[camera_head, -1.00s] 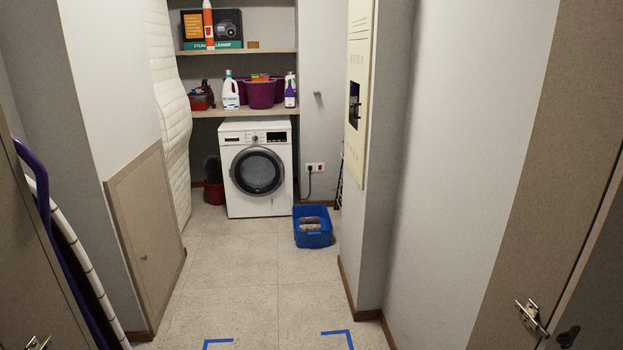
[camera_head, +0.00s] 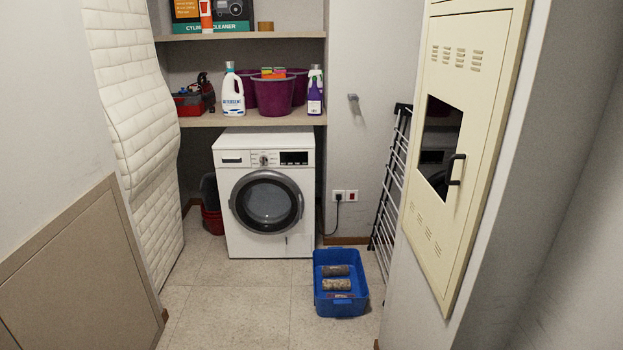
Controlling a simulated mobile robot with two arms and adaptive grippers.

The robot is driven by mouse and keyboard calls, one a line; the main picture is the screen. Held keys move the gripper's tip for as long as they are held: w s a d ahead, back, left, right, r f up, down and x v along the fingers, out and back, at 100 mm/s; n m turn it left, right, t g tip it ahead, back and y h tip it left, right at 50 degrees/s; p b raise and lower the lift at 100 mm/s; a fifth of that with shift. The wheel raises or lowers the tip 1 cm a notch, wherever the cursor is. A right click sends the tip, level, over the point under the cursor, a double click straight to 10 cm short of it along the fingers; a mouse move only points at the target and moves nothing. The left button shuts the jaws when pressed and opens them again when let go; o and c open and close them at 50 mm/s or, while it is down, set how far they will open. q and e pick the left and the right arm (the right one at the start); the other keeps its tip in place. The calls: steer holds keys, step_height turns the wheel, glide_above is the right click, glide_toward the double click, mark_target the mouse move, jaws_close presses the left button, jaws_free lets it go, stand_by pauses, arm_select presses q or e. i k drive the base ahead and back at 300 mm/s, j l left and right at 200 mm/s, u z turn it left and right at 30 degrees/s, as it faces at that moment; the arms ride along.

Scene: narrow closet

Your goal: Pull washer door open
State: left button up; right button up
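The white washer (camera_head: 272,238) stands on the floor under the lower shelf at the back of the closet, facing me. Its round door (camera_head: 267,202), with a dark grey ring and dark glass, looks closed. The control panel with a knob and dark display is above the door. Neither of my grippers is in the head view, so I cannot see whether they are open or shut. Nothing touches the washer door.
A blue basket (camera_head: 340,292) with rolled items sits on the floor right of the washer's front. A drying rack (camera_head: 391,185) leans at the right wall. A red bucket (camera_head: 212,219) stands left of the washer. The tiled floor (camera_head: 237,305) ahead is clear.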

mark_target(236, 201)
steer(key=i+j+z, duration=0.15)
steer(key=i, duration=0.3)
steer(key=i+j+z, duration=0.2)
steer(key=i, duration=0.3)
steer(key=i+j+z, duration=0.15)
steer(key=i+j, duration=0.15)
steer(key=i+j+z, duration=0.3)
steer(key=i+j, duration=0.5)
steer(key=j, duration=0.1)
